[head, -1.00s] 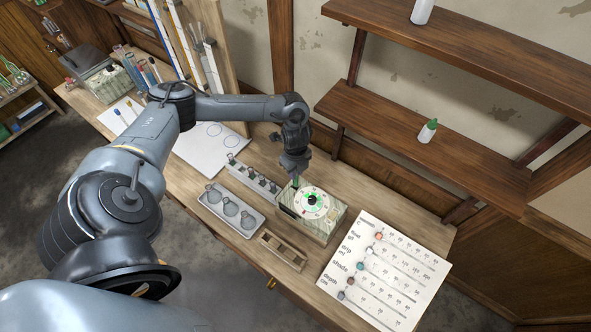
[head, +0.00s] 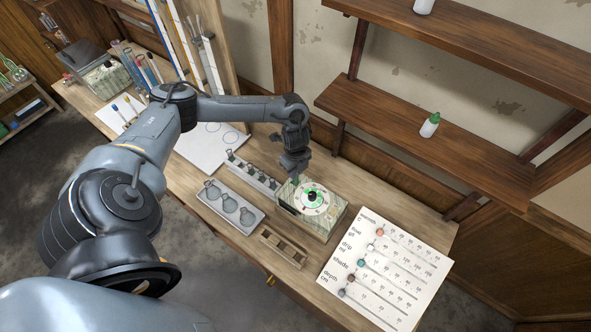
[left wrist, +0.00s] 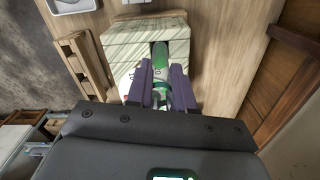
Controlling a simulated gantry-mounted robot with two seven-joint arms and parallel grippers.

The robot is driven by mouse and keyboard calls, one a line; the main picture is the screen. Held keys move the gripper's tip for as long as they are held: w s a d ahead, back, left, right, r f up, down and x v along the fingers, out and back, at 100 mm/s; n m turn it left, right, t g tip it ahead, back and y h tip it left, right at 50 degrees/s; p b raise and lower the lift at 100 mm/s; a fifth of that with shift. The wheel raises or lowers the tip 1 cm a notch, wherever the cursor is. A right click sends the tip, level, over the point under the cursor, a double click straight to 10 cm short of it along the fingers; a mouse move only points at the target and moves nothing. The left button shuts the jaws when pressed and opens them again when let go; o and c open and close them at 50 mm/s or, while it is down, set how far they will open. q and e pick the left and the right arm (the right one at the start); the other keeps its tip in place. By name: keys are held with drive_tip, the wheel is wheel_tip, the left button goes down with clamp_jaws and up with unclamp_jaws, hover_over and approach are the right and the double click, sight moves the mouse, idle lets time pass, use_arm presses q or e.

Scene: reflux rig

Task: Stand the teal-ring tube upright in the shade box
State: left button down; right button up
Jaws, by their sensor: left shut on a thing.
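The striped box (head: 333,224) with a round white and green dial (head: 313,198) stands on the bench; I take it for the shade box. My left gripper (head: 295,180) points down at its back left corner. In the left wrist view, the gripper's purple fingers (left wrist: 163,80) are shut on a slim tube with green in it (left wrist: 160,60). The tube is close over the box top (left wrist: 125,47), at a dark slot; I cannot tell how far it is inside. Its teal ring cannot be made out. My right gripper is not in view.
A metal tray with round flasks (head: 230,207), a rack of small stoppered pieces (head: 252,176) and an empty wooden rack (head: 283,247) stand left of the box. A white scale board (head: 385,270) lies to its right. Shelves (head: 440,155) rise behind.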

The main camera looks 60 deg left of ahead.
use_arm(q)
drive_tip(key=shift+f, duration=0.2)
drive_tip(key=shift+f+b, duration=1.35)
drive_tip(key=shift+f, duration=0.6)
drive_tip(key=c, duration=0.9)
unclamp_jaws()
drive_tip(key=shift+r, duration=0.1)
wheel_tip(320, 180, up, 9)
drive_tip(key=shift+r, duration=0.8)
